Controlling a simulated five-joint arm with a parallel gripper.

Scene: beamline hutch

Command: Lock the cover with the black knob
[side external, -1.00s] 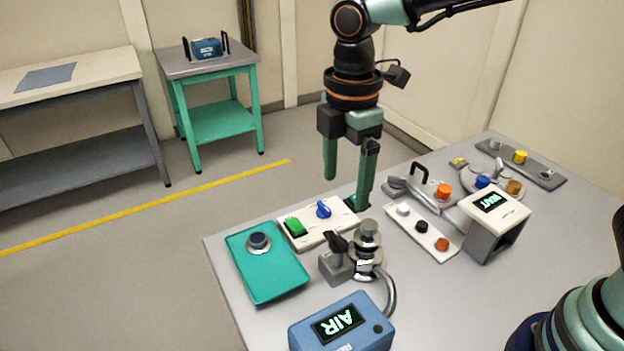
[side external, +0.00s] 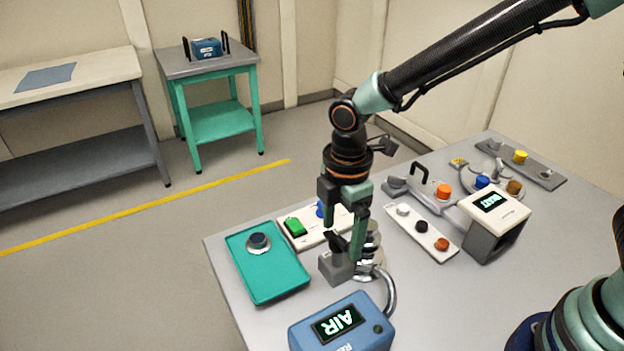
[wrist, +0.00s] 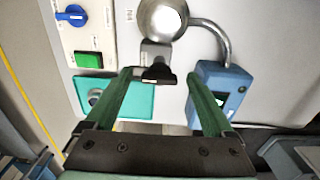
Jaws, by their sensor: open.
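The black knob (side external: 333,241) sits on a small grey block (side external: 335,268) beside the round metal vessel (side external: 374,244). My gripper (side external: 343,246) is open and low over the block. One finger partly hides the vessel in the side view. In the wrist view, the black knob (wrist: 158,73) shows between my two fingertips (wrist: 160,76), with a gap on each side. The bright round top of the vessel (wrist: 160,18) lies just beyond the block there. I cannot tell whether the fingertips are level with the knob. Which part is the cover is unclear.
A blue box reading AIR (side external: 345,325) joins the vessel by a curved metal hose (side external: 390,292). A green tray (side external: 268,280) and a white panel with a green switch (side external: 296,227) and a blue knob stand left. A white strip with small knobs (side external: 421,227) lies right.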

